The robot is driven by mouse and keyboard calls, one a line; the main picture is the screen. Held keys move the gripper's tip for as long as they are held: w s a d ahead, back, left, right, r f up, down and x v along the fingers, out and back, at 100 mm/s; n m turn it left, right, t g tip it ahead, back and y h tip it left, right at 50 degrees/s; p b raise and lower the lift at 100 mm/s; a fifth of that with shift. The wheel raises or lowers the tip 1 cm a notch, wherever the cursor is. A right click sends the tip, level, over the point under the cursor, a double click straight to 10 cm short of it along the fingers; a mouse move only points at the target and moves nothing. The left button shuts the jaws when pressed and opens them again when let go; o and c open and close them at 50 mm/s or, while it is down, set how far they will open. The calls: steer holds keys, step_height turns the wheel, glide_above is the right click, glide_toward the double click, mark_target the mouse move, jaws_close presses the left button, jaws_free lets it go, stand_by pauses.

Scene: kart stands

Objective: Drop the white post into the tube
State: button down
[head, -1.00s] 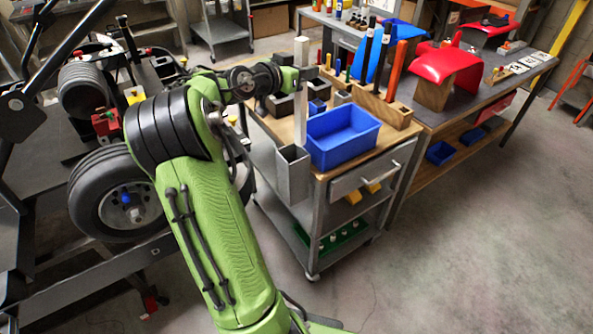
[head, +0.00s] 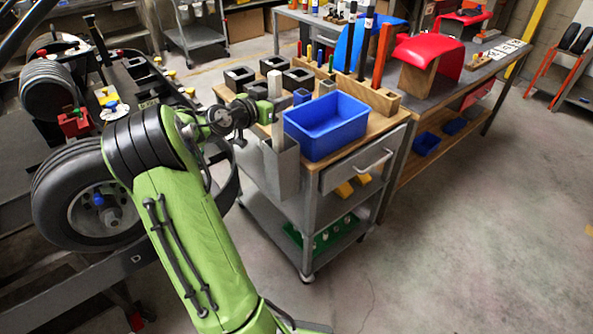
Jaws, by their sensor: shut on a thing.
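The white post (head: 275,90) stands upright, its lower end at the mouth of the grey square tube (head: 284,178). The lower end seems to be inside the mouth, with the rest hidden by the tube's wall. The tube is fixed to the near left corner of the cart and opens upward. My gripper (head: 272,110) is shut on the post, a little above the tube's mouth, reaching in from the left. The fingers are small and partly hidden.
A blue bin (head: 327,126) stands on the cart top right beside the tube. Black square blocks (head: 240,78) and a wooden rack (head: 375,97) of upright rods stand behind. A wheel (head: 90,200) is on the left. The floor at right is clear.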

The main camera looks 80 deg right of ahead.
step_height(320, 180, down, 5)
steer(key=shift+f+b, duration=0.1)
steer(key=shift+b, duration=1.05)
steer(key=c, duration=0.7)
jaws_free()
steer(key=shift+c, duration=0.2)
steer(key=p+v, duration=0.1)
steer(key=v, duration=1.4)
steer(key=shift+a, duration=0.35)
steer(key=shift+w, duration=0.15)
